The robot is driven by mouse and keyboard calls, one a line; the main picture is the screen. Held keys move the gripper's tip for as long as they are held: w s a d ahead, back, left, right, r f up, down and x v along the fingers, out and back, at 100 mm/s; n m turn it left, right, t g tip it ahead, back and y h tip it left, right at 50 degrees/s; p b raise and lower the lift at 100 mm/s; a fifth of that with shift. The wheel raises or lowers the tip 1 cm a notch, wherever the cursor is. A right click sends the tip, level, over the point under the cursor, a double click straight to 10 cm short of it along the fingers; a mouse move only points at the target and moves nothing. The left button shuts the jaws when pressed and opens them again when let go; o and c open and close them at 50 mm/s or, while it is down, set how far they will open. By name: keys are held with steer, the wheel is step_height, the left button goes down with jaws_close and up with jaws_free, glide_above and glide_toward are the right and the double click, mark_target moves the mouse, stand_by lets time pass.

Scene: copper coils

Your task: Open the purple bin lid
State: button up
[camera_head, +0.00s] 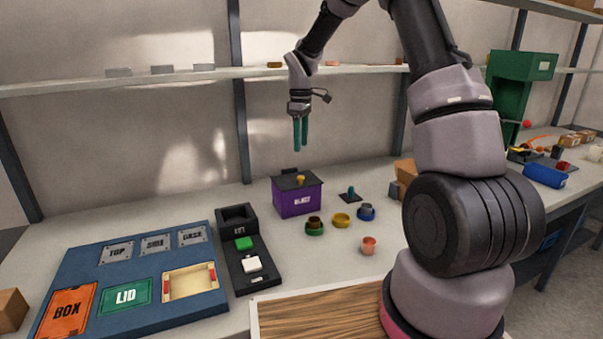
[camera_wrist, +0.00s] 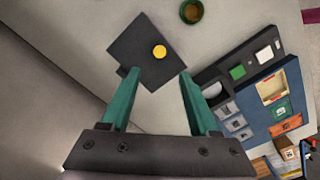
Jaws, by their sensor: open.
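The purple bin (camera_head: 297,200) stands on the table below my gripper, with a label on its front. Its dark lid (camera_head: 287,181) lies flat on top and carries a yellow knob (camera_head: 300,179). In the wrist view the lid (camera_wrist: 138,47) and the yellow knob (camera_wrist: 159,51) show beyond my fingertips, and the lid hides the bin's body. My gripper (camera_head: 300,149) points down above the bin, apart from the lid. Its green fingers are spread and empty, and they also show in the wrist view (camera_wrist: 158,84).
Several small round pieces, including a yellow ring (camera_head: 341,220) and a copper cup (camera_head: 369,246), lie right of the bin. A black button unit (camera_head: 249,268) and a blue board (camera_head: 75,263) are on the left. A shelf (camera_head: 240,72) runs along the wall behind.

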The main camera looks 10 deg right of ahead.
glide_toward(296, 177)
steer(key=s+f, duration=0.1)
steer(key=s, duration=0.1)
steer(key=s+f, duration=0.1)
steer(key=f, duration=0.1)
steer(key=s+f, duration=0.2)
steer(key=shift+s+d+f, duration=0.25)
steer(key=shift+s, duration=0.05)
jaws_close()
stand_by(1.1)
